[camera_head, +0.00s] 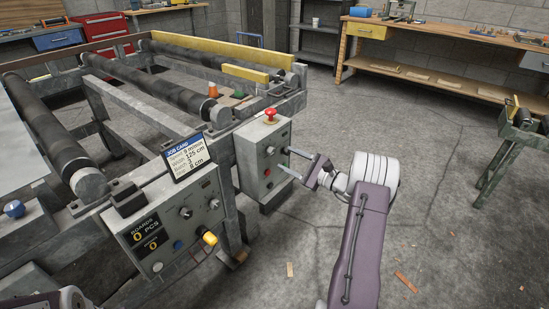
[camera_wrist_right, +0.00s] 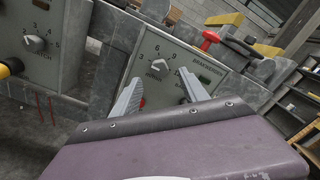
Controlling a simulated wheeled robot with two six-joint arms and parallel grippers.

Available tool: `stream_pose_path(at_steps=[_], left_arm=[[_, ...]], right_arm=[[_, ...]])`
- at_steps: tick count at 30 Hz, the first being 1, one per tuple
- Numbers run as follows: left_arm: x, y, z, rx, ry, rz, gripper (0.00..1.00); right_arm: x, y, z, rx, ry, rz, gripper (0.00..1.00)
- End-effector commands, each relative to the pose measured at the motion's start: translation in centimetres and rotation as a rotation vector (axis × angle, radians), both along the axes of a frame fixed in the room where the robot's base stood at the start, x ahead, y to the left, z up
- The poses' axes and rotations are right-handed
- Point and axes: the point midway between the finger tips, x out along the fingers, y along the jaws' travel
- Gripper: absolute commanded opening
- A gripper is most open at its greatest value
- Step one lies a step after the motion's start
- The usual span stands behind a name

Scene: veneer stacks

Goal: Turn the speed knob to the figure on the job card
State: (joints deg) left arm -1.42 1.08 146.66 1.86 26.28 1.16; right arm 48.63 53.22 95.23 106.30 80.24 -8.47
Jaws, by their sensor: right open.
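The job card (camera_head: 187,157) stands on top of the board-counter panel in the head view; its speed line appears to read 9 m/min. The speed knob (camera_wrist_right: 156,72) shows in the right wrist view on a grey control box (camera_head: 251,163). Its dial bears figures including 3, 6, 9 and 12; its exact setting is too small to read. My right gripper (camera_head: 294,163) is open in front of the box. In the wrist view its fingers (camera_wrist_right: 160,94) are either side of the knob in the picture; contact cannot be told. My left gripper is out of view.
A red mushroom button (camera_head: 270,114) tops the control box. The counter panel (camera_head: 165,223) carries another dial (camera_wrist_right: 34,43) and a yellow-ended knob (camera_head: 208,237). Rollers and a yellow beam lie behind. The floor (camera_head: 440,190) to the right is mostly clear.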

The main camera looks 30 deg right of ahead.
Motion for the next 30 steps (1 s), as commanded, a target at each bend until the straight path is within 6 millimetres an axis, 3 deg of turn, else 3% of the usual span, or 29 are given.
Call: stream_pose_path(at_steps=[3,9,19,24,25,30], left_arm=[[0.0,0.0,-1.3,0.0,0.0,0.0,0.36],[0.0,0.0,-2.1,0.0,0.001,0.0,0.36],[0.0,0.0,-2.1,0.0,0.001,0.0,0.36],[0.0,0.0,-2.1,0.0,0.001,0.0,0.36],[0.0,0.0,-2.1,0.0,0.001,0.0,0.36],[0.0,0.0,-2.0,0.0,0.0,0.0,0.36]], right_arm=[[2.5,1.2,-0.4,-0.001,-0.002,0.005,0.52],[5.2,2.2,-0.2,-0.001,-0.001,0.002,0.52],[5.8,2.5,-0.1,0.001,0.001,0.001,0.52],[5.8,2.5,-0.1,0.001,0.001,0.001,0.05],[5.8,2.5,-0.1,0.001,0.001,0.001,0.0],[5.8,2.5,0.0,0.004,0.002,0.001,0.0]])
